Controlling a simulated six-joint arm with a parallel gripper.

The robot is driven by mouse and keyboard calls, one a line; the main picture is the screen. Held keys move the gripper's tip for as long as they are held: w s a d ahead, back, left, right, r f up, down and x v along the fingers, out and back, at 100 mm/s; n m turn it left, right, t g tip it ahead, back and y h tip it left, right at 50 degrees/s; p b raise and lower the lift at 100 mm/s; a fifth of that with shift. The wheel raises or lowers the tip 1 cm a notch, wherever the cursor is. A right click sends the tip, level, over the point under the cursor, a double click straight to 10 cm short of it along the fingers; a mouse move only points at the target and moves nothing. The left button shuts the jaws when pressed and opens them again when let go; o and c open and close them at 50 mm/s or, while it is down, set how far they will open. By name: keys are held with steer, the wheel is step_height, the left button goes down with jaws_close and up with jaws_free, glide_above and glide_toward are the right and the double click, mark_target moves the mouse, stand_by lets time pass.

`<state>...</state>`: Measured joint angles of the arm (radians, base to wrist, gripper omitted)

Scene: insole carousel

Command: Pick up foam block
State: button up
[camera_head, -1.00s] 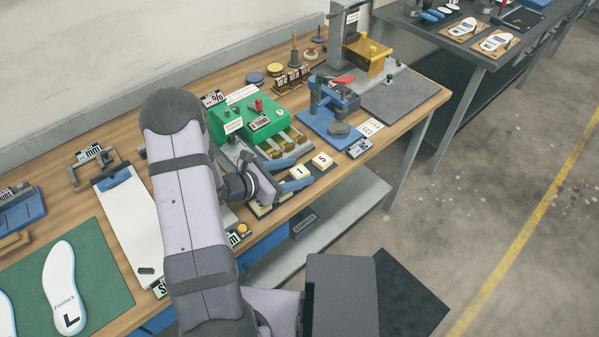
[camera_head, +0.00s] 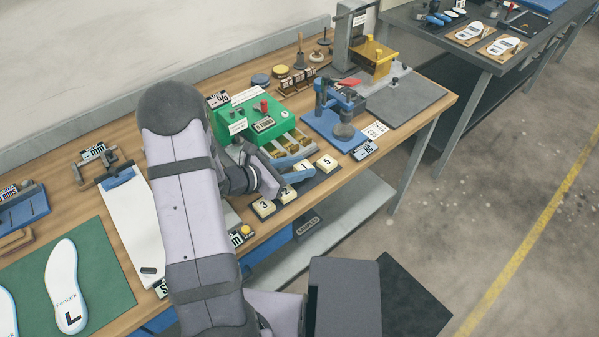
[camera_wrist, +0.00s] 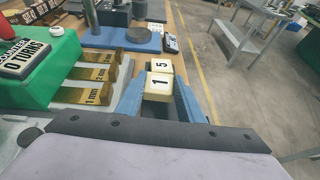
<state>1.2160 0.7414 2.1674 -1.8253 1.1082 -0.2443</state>
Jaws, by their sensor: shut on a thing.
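Cream foam blocks marked with numbers sit in a row at the front edge of the bench: block 3 (camera_head: 263,207), block 2 (camera_head: 286,194) and block 5 (camera_head: 326,162). Block 1 (camera_head: 303,166) is between my blue fingers and appears slightly above the row. In the wrist view, block 1 (camera_wrist: 158,86) is between the two fingers of my gripper (camera_wrist: 159,92), with block 5 (camera_wrist: 160,65) just beyond it. My gripper in the head view (camera_head: 298,176) is shut on block 1. A finger hides its lower part.
A green box (camera_head: 250,118) with brass gauge bars stands behind the row. A blue press (camera_head: 335,122) stands to the right, beside a small labelled device (camera_head: 364,151). A white clipboard (camera_head: 132,220) lies to the left. The floor right of the bench is open.

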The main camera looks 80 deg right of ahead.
mark_target(299, 169)
steer(key=shift+r+b, duration=0.3)
steer(key=shift+r, duration=3.3)
